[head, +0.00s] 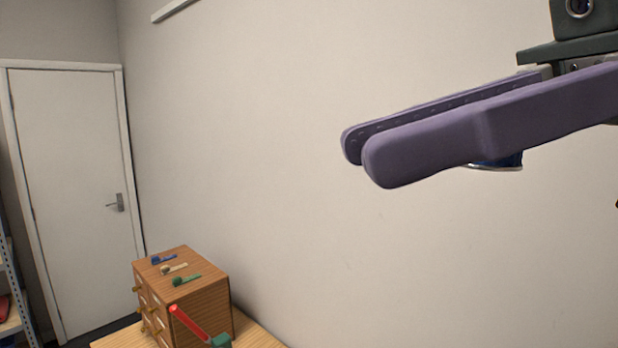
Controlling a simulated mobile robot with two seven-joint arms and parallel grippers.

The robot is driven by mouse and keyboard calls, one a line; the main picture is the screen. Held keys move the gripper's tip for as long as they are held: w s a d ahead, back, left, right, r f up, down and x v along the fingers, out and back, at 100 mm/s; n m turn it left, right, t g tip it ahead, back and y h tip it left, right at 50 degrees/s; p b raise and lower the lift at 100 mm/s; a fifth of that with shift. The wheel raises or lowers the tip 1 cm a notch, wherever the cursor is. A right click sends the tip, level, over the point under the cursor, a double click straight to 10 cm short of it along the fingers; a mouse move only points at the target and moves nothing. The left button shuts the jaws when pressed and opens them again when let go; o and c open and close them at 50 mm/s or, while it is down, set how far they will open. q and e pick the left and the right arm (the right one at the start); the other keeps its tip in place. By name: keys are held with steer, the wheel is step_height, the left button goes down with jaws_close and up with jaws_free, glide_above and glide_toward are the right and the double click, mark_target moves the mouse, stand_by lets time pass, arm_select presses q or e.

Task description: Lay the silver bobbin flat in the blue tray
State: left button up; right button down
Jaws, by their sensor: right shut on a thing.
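My right gripper (364,154) comes in from the right, high in front of the wall, with two long purple fingers. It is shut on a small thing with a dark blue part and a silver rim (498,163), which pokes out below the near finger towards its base. The fingers hide most of this thing. It may be the silver bobbin, but I cannot tell for sure. No blue tray shows. My left gripper is not in view.
A wooden drawer cabinet (205,303) with small blue, tan and green items on top stands on a wooden table (257,336) at the lower left. A red stick (188,323) with a green end is before it. A white door (75,190) is at left.

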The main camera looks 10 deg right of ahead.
steer(key=w+a+r+m+t+h, duration=0.25)
steer(key=w+a+m+t, duration=0.25)
steer(key=a+m+t, duration=0.25)
steer(key=s+d+f, duration=0.2)
steer(key=d+f, duration=0.2)
steer(key=d, duration=0.4)
steer(key=s+d+f, duration=0.2)
steer(key=d+f, duration=0.3)
steer(key=d, duration=0.4)
steer(key=shift+s+d+n, duration=0.25)
steer(key=shift+s+n, duration=0.1)
steer(key=shift+s, duration=0.05)
